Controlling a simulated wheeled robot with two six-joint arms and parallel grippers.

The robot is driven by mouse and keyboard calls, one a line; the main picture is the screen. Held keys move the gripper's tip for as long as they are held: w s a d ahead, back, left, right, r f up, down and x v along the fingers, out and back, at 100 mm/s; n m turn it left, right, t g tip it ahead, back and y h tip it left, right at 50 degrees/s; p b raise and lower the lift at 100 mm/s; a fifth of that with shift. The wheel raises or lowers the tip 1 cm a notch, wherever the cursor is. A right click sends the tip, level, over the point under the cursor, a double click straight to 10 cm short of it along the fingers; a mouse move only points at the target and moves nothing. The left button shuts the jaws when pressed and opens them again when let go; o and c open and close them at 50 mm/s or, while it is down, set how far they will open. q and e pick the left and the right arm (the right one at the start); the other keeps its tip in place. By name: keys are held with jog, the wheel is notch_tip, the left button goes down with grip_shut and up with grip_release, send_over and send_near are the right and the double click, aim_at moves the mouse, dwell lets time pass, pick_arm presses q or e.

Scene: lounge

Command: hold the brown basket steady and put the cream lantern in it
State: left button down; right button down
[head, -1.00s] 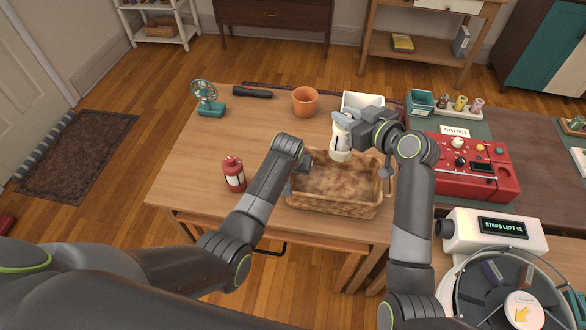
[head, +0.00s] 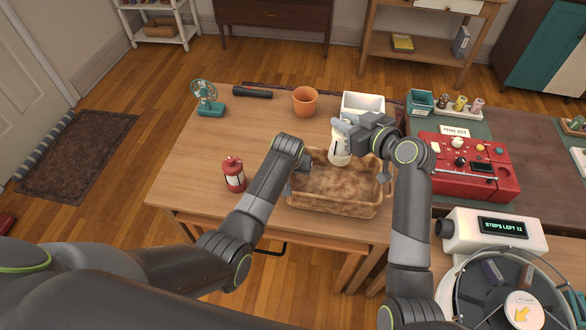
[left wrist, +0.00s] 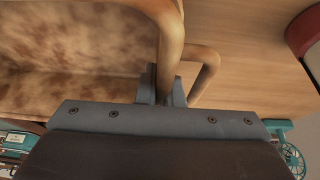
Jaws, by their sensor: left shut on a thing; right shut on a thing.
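The brown basket (head: 333,207) stands on the wooden table, with a mottled brown lining. My left gripper (head: 298,164) is at the basket's left end; in the left wrist view its fingers (left wrist: 165,88) are shut on the handle of the basket (left wrist: 172,50). My right gripper (head: 346,128) is shut on the cream lantern (head: 340,152) and holds it upright over the back part of the basket. The lantern's lower end overlaps the basket's back rim in the head view; I cannot tell its exact height. The lantern's top is hidden by the gripper.
A red lantern (head: 234,175) stands left of the basket. A terracotta pot (head: 305,101), a white bin (head: 363,103), a teal fan (head: 207,98) and a dark torch-like object (head: 252,93) stand behind. A red machine (head: 470,165) is to the right.

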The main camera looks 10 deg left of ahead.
aim_at(341, 152)
jog(key=shift+f, duration=5.25)
jog(key=c, duration=1.2)
grip_release()
jog(key=shift+f, duration=0.1)
jog(key=v, duration=1.2)
pick_arm(q)
jog(key=c, duration=1.5)
grip_release()
jog(key=shift+r, duration=0.1)
